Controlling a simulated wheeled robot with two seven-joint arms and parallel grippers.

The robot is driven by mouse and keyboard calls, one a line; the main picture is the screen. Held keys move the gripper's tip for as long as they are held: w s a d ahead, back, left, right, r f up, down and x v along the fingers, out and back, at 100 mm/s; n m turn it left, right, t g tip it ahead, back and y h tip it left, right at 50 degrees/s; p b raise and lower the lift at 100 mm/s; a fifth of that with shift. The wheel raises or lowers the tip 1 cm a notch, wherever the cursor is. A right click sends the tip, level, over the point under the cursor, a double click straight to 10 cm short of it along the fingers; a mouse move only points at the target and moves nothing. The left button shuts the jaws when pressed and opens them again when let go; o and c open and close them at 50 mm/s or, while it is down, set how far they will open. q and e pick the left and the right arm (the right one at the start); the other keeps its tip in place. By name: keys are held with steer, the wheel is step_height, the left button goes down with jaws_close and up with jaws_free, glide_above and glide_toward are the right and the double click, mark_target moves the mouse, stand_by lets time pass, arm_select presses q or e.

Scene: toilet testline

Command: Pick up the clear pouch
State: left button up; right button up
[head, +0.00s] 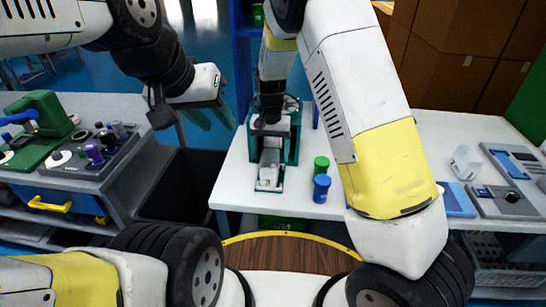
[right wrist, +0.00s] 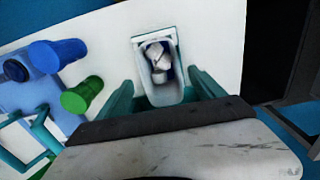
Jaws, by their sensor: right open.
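My right gripper (head: 272,150) points down over a small white tray-like holder (head: 268,180) on the white table. In the right wrist view, its teal fingers (right wrist: 162,88) are apart, on either side of the holder's near end. A whitish, crumpled-looking piece (right wrist: 158,56) lies inside the holder (right wrist: 165,95); it may be the clear pouch, but I cannot tell for sure. Another pale, translucent-looking item (head: 465,162) stands on the table at the right. My left gripper (head: 207,115) hangs empty left of the table, its teal fingers apart.
A blue cylinder (head: 321,188) and a green cylinder (head: 321,165) stand right of the holder. Grey and blue fixtures (head: 505,202) lie at the table's right. A dark bin (head: 178,185) stands between the tables. The left bench carries a green machine (head: 40,125) and purple parts (head: 94,154).

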mark_target(270, 164)
steer(key=f, duration=0.7)
steer(key=shift+s+a+f, duration=0.1)
steer(key=shift+a+f, duration=0.05)
steer(key=shift+a, duration=0.05)
steer(key=shift+c, duration=0.2)
steer(key=c, duration=1.5)
steer(key=shift+r, duration=0.2)
